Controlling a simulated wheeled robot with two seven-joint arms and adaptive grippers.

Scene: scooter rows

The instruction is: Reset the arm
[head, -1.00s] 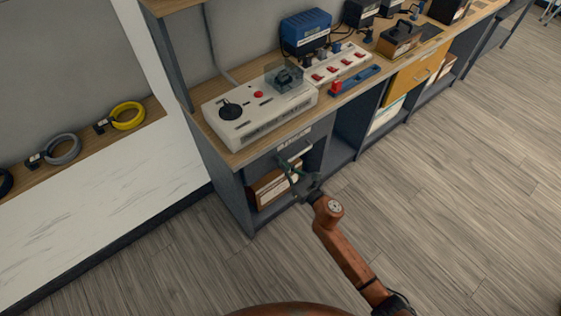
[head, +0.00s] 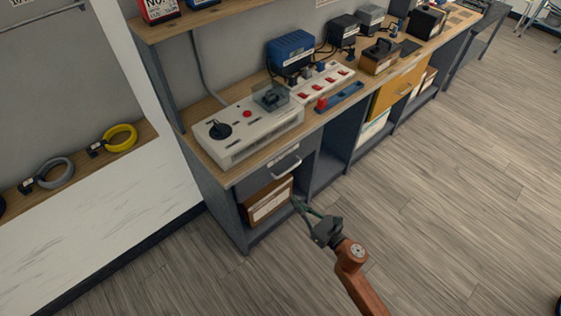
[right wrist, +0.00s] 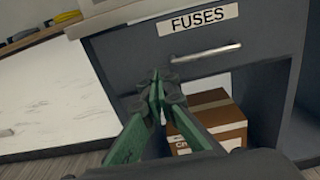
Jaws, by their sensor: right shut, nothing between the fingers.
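My right gripper (head: 297,203) is shut and empty in the head view, in front of the lower cabinet and just right of a cardboard box. In the right wrist view its green fingers (right wrist: 157,95) are together, below the handle of a grey drawer (right wrist: 185,55) labelled FUSES. The drawer (head: 272,172) also shows in the head view and looks shut. The orange right arm (head: 352,262) comes in from the bottom. My left gripper is in no view.
A cardboard box (head: 267,203) stands in the cubby under the drawer. Cable coils (head: 120,137) lie on the left ledge. The wooden floor (head: 440,210) is clear.

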